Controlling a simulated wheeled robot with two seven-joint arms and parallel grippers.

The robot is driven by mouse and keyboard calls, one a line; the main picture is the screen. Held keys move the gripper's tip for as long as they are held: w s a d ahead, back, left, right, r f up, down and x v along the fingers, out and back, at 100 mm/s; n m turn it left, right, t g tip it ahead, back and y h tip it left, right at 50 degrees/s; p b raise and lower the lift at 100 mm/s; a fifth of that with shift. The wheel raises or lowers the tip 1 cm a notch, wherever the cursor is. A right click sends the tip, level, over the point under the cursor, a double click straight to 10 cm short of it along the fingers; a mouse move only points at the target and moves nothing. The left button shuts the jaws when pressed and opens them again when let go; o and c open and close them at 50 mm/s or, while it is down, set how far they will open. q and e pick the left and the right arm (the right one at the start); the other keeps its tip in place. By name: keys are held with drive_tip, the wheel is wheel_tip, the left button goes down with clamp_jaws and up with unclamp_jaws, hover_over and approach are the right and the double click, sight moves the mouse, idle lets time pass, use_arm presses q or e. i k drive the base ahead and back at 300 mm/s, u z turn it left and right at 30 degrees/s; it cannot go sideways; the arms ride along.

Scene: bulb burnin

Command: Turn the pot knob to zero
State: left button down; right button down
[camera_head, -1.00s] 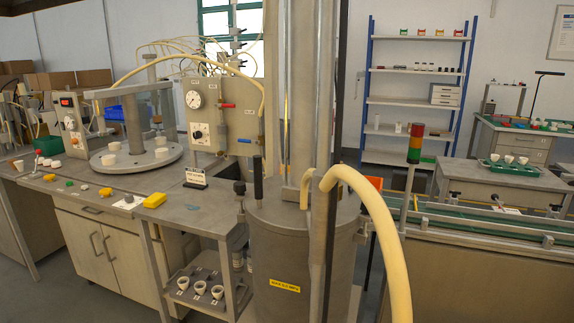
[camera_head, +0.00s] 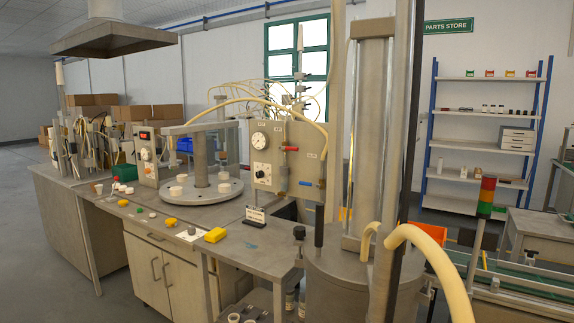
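Neither gripper shows in the head view. Two panels on the bench carry knobs, and I cannot tell which knob is the pot knob. The grey upright panel (camera_head: 302,160) has a round white dial (camera_head: 259,140) and, below it, a dark knob on a white plate (camera_head: 262,173). A narrow box (camera_head: 150,172) further left has a red display (camera_head: 144,135) and small knobs (camera_head: 145,154) under it. The knob markings and settings are too small to read.
A large grey drum (camera_head: 345,290) with a tall column and thick cream hose stands close in front. A round turntable (camera_head: 208,196) with white cups is on the bench. Open floor (camera_head: 70,290) is at the left.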

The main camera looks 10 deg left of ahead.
sight(260, 174)
drive_tip(key=z, duration=0.05)
drive_tip(key=k, duration=0.55)
drive_tip(key=u, duration=1.3)
drive_tip(key=i, duration=1.4)
drive_tip(key=u, duration=0.6)
drive_tip(key=i, duration=1.75)
drive_tip(key=z, duration=1.55)
drive_tip(key=i, duration=0.75)
drive_tip(key=z, duration=0.6)
